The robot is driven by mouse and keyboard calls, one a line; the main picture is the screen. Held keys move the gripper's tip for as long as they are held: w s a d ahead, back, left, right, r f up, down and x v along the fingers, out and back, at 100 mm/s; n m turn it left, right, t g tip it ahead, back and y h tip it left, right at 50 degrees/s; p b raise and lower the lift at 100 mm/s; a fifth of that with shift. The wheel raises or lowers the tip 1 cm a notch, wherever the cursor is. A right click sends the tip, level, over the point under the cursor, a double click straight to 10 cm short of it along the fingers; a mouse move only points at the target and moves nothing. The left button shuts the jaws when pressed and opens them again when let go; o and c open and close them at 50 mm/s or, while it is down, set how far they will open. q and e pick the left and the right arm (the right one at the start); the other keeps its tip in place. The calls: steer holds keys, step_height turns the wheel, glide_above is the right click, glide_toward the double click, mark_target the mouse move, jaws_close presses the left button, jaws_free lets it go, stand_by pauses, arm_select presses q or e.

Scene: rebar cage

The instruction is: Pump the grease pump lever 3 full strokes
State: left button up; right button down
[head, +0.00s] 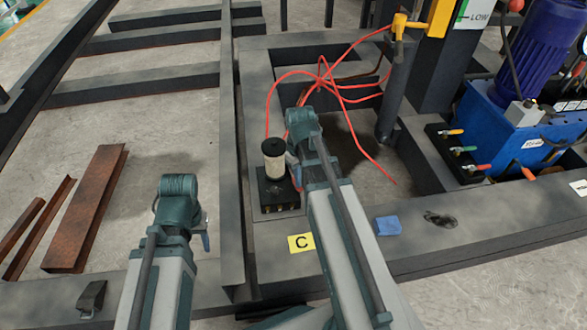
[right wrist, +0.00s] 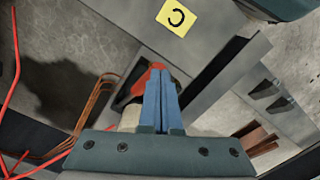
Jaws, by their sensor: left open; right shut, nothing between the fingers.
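The grease pump (head: 274,162) has a cream cylinder with a black cap and stands on a dark base on the steel frame. A red part, which looks like its lever grip (head: 293,170), shows beside the cylinder, mostly hidden by my right wrist. In the right wrist view the red grip (right wrist: 157,67) lies just behind the fingertips, and the cream cylinder (right wrist: 130,118) is partly hidden. My right gripper (right wrist: 161,72) is shut and empty against or close to the grip; contact cannot be told. My left gripper (head: 206,241) is open and empty, left of the pump, mostly hidden by its wrist.
Red hoses (head: 322,80) loop behind the pump. A yellow C label (head: 301,242) and a blue cloth (head: 388,226) lie on the near beam. A blue motor unit with valves (head: 515,120) stands right. Rusty steel channels (head: 88,210) lie on the floor left.

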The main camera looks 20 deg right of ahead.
steer(key=shift+s+f+b, duration=0.35)
steer(key=shift+f+b, duration=0.15)
steer(key=shift+f, duration=0.05)
steer(key=shift+a+f, duration=0.1)
steer(key=shift+f, duration=0.05)
steer(key=shift+s+f+b, duration=0.35)
steer(key=shift+f+b, duration=0.1)
steer(key=shift+b, duration=0.15)
steer(key=shift+s+a+f+b, duration=0.15)
steer(key=shift+s+f+b, duration=0.15)
steer(key=shift+f+b, duration=0.35)
steer(key=shift+s+f+b, duration=0.25)
steer(key=shift+f+b, duration=0.35)
steer(key=shift+f, duration=0.05)
